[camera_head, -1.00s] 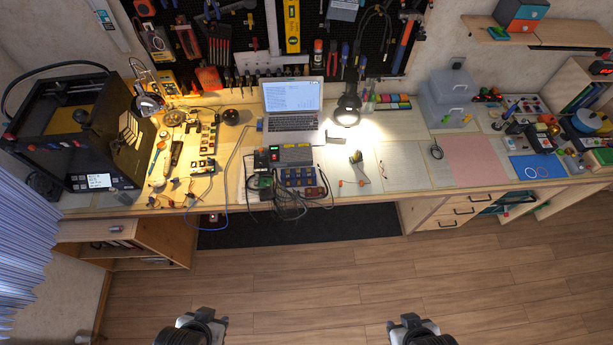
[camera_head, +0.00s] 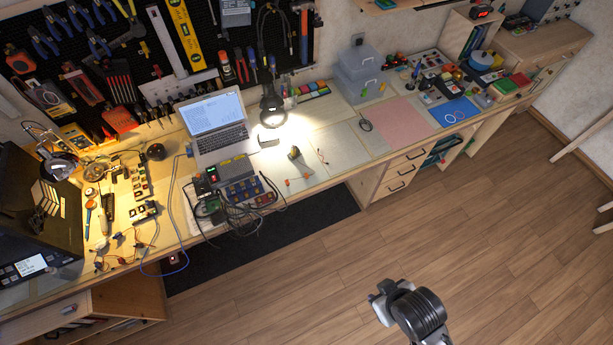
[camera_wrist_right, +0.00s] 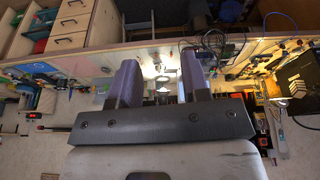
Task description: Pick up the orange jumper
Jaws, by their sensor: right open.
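A small orange piece (camera_head: 306,174) that may be the orange jumper lies near the bench's front edge, just below a small grey-yellow tool (camera_head: 294,153). It is too small to identify for sure. Another reddish-orange bit (camera_head: 286,182) lies to its left. My right gripper (camera_head: 378,302) is over the floor in front of the bench, well apart from these things. In the right wrist view the gripper (camera_wrist_right: 159,75) has its two fingers apart with nothing between them, facing the bench. My left gripper is not in view.
A lit lamp (camera_head: 272,112) stands behind the orange piece, with a laptop (camera_head: 215,125) to the left. A power unit with tangled cables (camera_head: 240,190) sits left of it. A pink mat (camera_head: 402,122) lies to the right. The wood floor (camera_head: 480,240) in front is clear.

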